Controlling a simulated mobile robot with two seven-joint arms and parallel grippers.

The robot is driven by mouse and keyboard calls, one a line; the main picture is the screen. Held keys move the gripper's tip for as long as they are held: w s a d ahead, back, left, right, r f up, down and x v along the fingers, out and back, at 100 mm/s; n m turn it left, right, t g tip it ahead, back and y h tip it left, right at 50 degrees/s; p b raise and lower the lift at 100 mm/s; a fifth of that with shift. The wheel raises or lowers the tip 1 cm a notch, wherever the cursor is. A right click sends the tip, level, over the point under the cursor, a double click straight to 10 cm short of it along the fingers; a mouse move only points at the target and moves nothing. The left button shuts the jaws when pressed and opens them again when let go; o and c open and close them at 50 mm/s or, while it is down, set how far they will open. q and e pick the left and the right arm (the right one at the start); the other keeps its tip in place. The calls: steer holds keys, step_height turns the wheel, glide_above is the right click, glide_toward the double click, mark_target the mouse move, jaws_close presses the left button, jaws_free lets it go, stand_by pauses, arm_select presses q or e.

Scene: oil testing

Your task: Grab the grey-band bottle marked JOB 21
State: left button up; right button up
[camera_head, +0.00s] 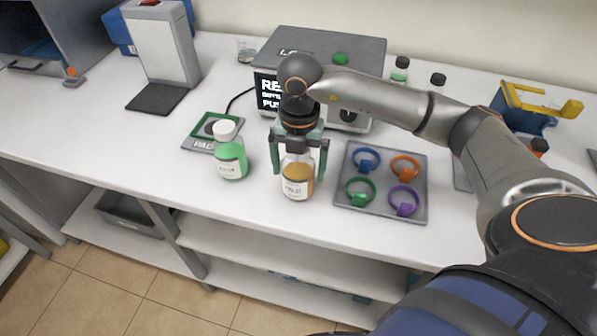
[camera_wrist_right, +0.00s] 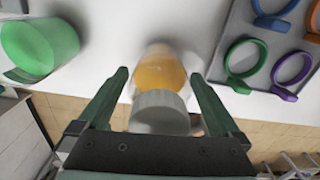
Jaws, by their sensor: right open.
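A bottle with amber contents, a grey-white cap and a white label (camera_head: 297,188) stands upright on the bench. Its label print is too small to read surely, and no grey band is clear. My right gripper (camera_head: 299,167) points down over this bottle, with its fingers open on either side. In the right wrist view the amber bottle (camera_wrist_right: 160,72) shows between the two spread fingers (camera_wrist_right: 158,80), with a visible gap on each side. A bottle with green contents and a white cap (camera_head: 231,160) stands to the left; it also shows in the wrist view (camera_wrist_right: 38,45). My left gripper is out of view.
A grey tray (camera_head: 381,209) with blue, orange, green and purple rings lies close on the right. A green-edged pad (camera_head: 204,145) lies behind the green bottle. A grey device with a display (camera_head: 350,50) stands behind my gripper. The bench front edge is close.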

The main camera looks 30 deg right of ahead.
steer(key=shift+c, duration=0.2)
steer(key=c, duration=1.5)
steer(key=shift+r, duration=0.1)
jaws_close()
